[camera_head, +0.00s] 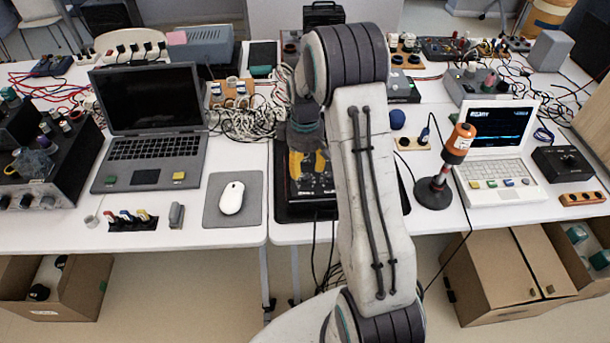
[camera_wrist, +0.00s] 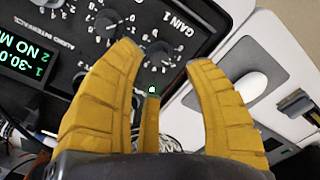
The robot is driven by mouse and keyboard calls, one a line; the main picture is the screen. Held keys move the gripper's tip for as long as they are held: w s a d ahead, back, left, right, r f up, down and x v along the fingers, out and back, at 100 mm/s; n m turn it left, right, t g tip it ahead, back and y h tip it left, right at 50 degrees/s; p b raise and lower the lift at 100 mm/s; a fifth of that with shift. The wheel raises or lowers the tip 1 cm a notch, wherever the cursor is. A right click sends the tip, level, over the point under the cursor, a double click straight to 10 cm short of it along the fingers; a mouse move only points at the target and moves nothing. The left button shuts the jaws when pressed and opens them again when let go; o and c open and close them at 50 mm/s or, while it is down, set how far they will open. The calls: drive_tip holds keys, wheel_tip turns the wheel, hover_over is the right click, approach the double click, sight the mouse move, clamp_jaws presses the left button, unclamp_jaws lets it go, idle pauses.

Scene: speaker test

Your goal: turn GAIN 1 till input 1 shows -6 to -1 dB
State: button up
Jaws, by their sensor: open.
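The audio interface (camera_head: 318,187) is a dark box at the middle of the bench, partly hidden behind my arm in the head view. In the wrist view its black panel (camera_wrist: 72,20) shows a dark knob by the GAIN 1 label, the GAIN 1 knob (camera_wrist: 160,48). The display (camera_wrist: 22,64) is cut off at the left edge; it reads about -30.0 for input 1 and "NO M…" for input 2. My gripper (camera_wrist: 162,60) has its yellow fingers spread, with the GAIN 1 knob between and beyond the tips. I cannot tell whether they touch it. The gripper also shows in the head view (camera_head: 308,162).
Another knob (camera_wrist: 107,24) sits beside GAIN 1, close to a fingertip. A green light (camera_wrist: 152,89) shows between the fingers. A white mouse (camera_head: 232,197) on a grey pad lies left of the interface. An orange-topped device (camera_head: 459,142) stands to the right. Cables lie behind.

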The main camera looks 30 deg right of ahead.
sight(305, 176)
drive_tip(key=shift+f, duration=2.45)
drive_tip(key=shift+o, duration=0.3)
clamp_jaws()
